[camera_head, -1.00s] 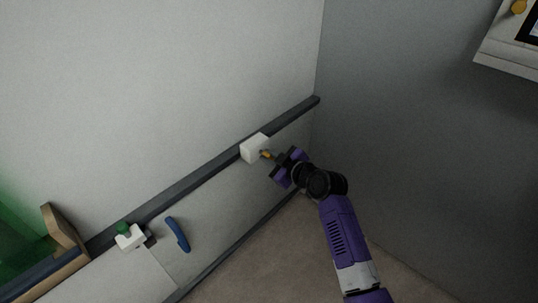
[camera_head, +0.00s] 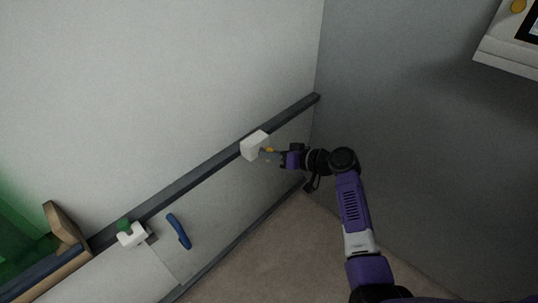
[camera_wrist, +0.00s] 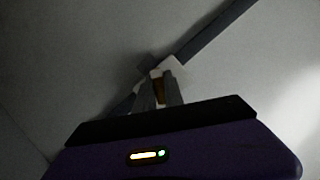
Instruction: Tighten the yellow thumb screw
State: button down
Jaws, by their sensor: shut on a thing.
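The yellow thumb screw (camera_head: 269,150) sits on the side of a white block (camera_head: 255,145) fixed to the dark rail on the wall. My gripper (camera_head: 268,155) reaches it from the right, with its fingers at the screw. In the wrist view the screw (camera_wrist: 158,91) shows as an orange-yellow piece between the two fingers of my gripper (camera_wrist: 158,88), which are shut on it. The white block (camera_wrist: 174,65) is just beyond the fingertips. The fingers hide part of the screw.
A dark rail (camera_head: 200,172) runs along the wall. Further left are a blue handle (camera_head: 179,231), a white block with a green knob (camera_head: 131,234) and a wooden piece (camera_head: 64,228). A pale panel with a yellow knob (camera_head: 518,6) is at upper right.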

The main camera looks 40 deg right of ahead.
jog(key=m+t+y, duration=0.1)
jog(key=m+y, duration=0.1)
jog(key=m, duration=0.2)
jog(key=shift+f+b, duration=0.1)
jog(key=shift+b, duration=0.3)
jog(key=m+y, duration=0.1)
jog(key=m, duration=0.1)
jog(key=m+t+y+b, duration=0.1)
jog(key=m, duration=0.1)
jog(key=shift+m+t, duration=0.3)
jog(key=shift+m, duration=0.1)
jog(key=c, duration=1.4)
grip_release()
jog(key=shift+c, duration=0.2)
jog(key=v, duration=0.8)
jog(key=shift+p, duration=0.45)
jog(key=shift+w, duration=0.1)
